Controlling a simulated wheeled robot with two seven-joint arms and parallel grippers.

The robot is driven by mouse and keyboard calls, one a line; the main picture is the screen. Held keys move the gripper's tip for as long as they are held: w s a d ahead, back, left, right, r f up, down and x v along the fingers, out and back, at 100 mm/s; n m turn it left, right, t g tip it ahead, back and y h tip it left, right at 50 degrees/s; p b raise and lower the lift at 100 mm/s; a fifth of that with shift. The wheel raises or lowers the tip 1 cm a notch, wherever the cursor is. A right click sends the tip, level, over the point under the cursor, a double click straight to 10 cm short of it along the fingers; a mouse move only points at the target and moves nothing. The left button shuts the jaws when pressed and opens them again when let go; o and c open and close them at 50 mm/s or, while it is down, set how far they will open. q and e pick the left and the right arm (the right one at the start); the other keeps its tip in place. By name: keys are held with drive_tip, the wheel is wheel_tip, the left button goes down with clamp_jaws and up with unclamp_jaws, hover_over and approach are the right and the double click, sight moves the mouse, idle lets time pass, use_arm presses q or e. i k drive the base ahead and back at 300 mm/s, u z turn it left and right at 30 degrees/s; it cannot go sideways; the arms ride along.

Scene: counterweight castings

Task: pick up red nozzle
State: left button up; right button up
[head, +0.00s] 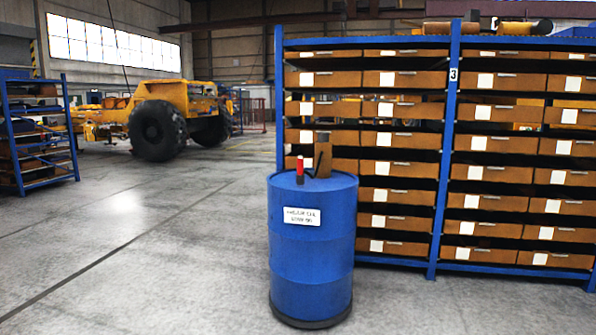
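A small upright item with a red upper part and a dark base, which looks like the red nozzle (300,166), stands on top of a blue drum (312,250). A brown cylindrical object (323,158) with a dark top stands right beside it on the drum lid. A thin black curved piece shows between them. The drum has a white label on its front, with text too small to read surely. Neither of my grippers is in view.
A blue shelf rack (447,160) full of brown bins stands close behind and right of the drum. Another blue rack (38,135) is at the left. A yellow vehicle (165,112) with large black tyres is farther back. The grey floor (130,250) left of the drum is clear.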

sight(300, 173)
drive_tip(key=z, duration=0.25)
drive_tip(key=i, duration=1.6)
drive_tip(key=z, duration=0.25)
